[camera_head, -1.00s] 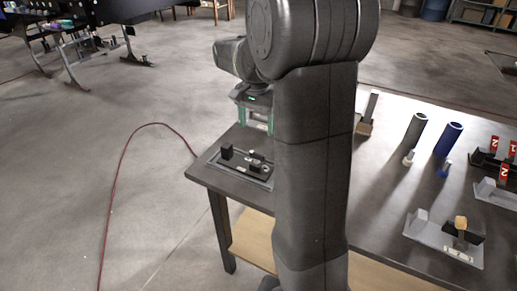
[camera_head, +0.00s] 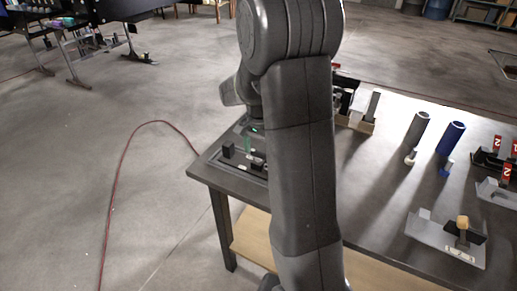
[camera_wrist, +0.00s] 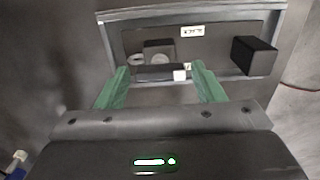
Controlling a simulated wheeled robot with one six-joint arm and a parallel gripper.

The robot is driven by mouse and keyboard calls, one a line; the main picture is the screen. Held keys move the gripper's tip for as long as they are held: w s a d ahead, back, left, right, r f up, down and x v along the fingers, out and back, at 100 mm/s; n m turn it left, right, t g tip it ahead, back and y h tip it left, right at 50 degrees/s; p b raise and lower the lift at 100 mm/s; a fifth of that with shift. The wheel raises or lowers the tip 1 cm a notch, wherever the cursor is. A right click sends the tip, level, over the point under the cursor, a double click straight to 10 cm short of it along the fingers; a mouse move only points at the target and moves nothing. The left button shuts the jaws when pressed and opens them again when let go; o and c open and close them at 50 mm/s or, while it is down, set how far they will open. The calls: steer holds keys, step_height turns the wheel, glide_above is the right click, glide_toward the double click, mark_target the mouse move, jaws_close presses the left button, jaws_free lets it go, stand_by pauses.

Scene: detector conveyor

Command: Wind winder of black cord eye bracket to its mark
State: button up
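The black cord eye bracket is a dark tray-like fixture (camera_head: 233,167) near the left corner of the table, partly hidden by my arm. In the wrist view its base plate (camera_wrist: 215,50) bears a square black block with a grey round part (camera_wrist: 158,52), a taller black block (camera_wrist: 254,56) at right and a small white label. A dark bar with a pale end (camera_wrist: 162,73), seemingly the winder, lies in front of the round part. My gripper (camera_wrist: 163,78) has its green fingers spread, one either side of the bar, with gaps. I cannot tell their height over it. A green finger shows in the head view (camera_head: 248,145).
On the table to the right stand a grey cylinder (camera_head: 416,130), a blue cylinder (camera_head: 450,138) and a light-grey bracket fixture (camera_head: 432,232). More fixtures with red number tags are at the right edge. A red cable lies on the floor at left.

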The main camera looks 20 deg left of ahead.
mark_target(258, 152)
steer(key=c, duration=0.7)
steer(key=shift+n, duration=0.5)
steer(key=n, duration=0.5)
steer(key=shift+n, duration=0.3)
steer(key=shift+n+p, duration=0.3)
steer(key=shift+n, duration=3)
steer(key=o, duration=1)
steer(key=shift+r, duration=0.1)
step_height(258, 152, up, 14)
